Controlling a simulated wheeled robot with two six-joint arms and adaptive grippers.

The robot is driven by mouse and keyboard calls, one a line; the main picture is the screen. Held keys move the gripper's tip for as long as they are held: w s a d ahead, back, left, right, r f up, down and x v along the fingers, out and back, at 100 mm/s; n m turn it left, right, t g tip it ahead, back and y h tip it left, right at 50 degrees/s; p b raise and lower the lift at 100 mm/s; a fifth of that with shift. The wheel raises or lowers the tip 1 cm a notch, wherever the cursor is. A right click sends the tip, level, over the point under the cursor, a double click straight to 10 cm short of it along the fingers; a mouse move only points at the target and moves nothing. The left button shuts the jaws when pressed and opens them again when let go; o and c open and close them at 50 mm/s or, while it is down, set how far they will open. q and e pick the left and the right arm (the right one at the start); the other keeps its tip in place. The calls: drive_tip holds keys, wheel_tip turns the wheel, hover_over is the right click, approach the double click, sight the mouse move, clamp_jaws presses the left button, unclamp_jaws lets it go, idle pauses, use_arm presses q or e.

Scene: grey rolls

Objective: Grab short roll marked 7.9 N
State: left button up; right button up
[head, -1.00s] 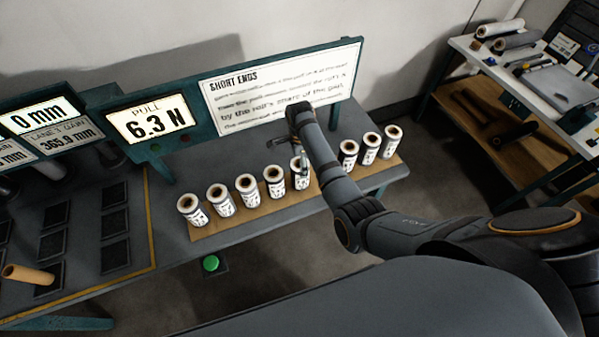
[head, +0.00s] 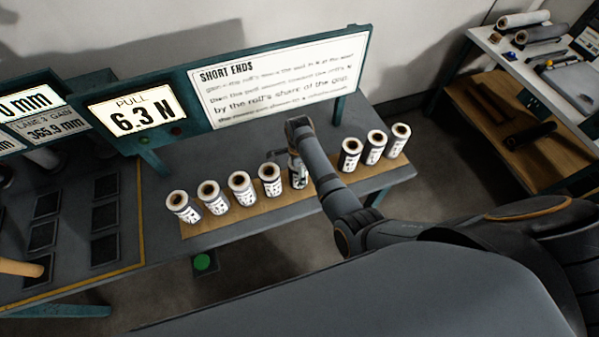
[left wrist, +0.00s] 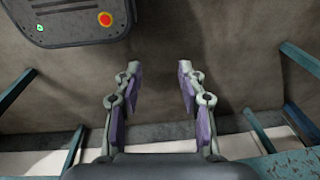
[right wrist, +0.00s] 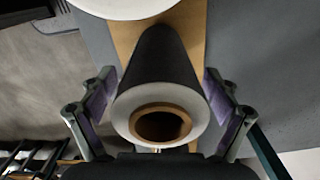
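Several short rolls with dark and white label bands stand upright in a row on a tan strip (head: 224,221) on the bench. Their small markings are too blurred to read, so I cannot tell which says 7.9 N. My right gripper (head: 285,160) is at a roll (head: 298,176) near the middle of the row, partly hidden by my arm. In the right wrist view this roll (right wrist: 160,122), a dark cylinder with a pale end and brown core, lies between the open fingers, with small gaps beside it. My left gripper (left wrist: 157,80) is open and empty above the floor.
A display (head: 130,112) reads "PULL 6.3 N". A "SHORT ENDS" sign (head: 285,78) stands behind the row. A neighbouring roll (right wrist: 125,6) is close by in the right wrist view. A green button (head: 203,262) is at the bench front. A shelf (head: 530,100) stands at the right.

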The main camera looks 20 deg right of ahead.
drive_tip(key=shift+s+a+r, duration=0.15)
drive_tip(key=shift+s+a, duration=0.05)
drive_tip(key=shift+a, duration=0.15)
drive_tip(key=c, duration=0.5)
drive_tip(key=shift+w, duration=0.1)
drive_tip(key=shift+c, duration=1.1)
drive_tip(key=shift+d, duration=0.25)
drive_tip(key=c, duration=0.5)
use_arm(q)
drive_tip(key=shift+s+a+r, duration=0.1)
drive_tip(key=shift+s+a, duration=0.25)
drive_tip(key=shift+a, duration=0.05)
